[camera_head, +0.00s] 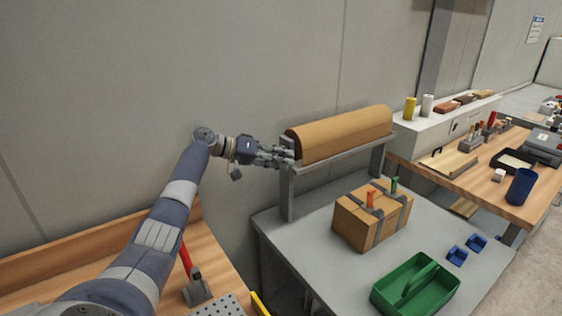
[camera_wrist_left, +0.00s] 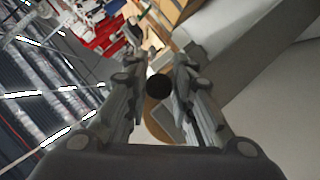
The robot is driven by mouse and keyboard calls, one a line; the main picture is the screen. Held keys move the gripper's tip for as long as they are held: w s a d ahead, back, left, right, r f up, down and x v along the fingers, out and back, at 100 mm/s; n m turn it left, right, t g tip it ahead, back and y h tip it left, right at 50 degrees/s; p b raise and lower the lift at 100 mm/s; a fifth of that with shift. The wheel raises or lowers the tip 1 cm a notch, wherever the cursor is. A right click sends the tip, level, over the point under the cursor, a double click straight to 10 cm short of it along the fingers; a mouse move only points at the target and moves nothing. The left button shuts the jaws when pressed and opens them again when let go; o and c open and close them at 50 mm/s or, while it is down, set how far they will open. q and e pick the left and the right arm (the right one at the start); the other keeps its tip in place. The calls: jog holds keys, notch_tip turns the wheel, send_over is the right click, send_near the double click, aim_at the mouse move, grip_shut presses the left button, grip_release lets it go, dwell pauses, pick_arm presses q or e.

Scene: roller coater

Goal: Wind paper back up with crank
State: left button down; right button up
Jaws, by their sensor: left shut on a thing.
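A large brown paper roll (camera_head: 345,134) lies across a grey stand at the back of the grey table. My left gripper (camera_head: 287,157) is at the roll's left end, where the crank would be; the fingers hide most of what they hold. In the left wrist view my left gripper (camera_wrist_left: 157,88) is shut around a round black crank knob (camera_wrist_left: 158,86) between its fingertips. The tan end of the roll (camera_wrist_left: 156,122) shows behind the knob. No loose paper hangs visibly from the roll in the head view. My right gripper is not in view.
A wooden bench (camera_head: 60,271) is at left. The wall is close behind my left arm.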

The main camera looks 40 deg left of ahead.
pick_arm(q)
jog(key=shift+w+a+r, duration=0.1)
jog(key=shift+w+r, duration=0.05)
jog(key=shift+r, duration=0.5)
jog(key=c, duration=1.4)
grip_release()
jog(key=shift+f, duration=0.1)
jog(key=shift+a, duration=0.15)
jog(key=v, duration=0.7)
jog(key=shift+f, duration=0.1)
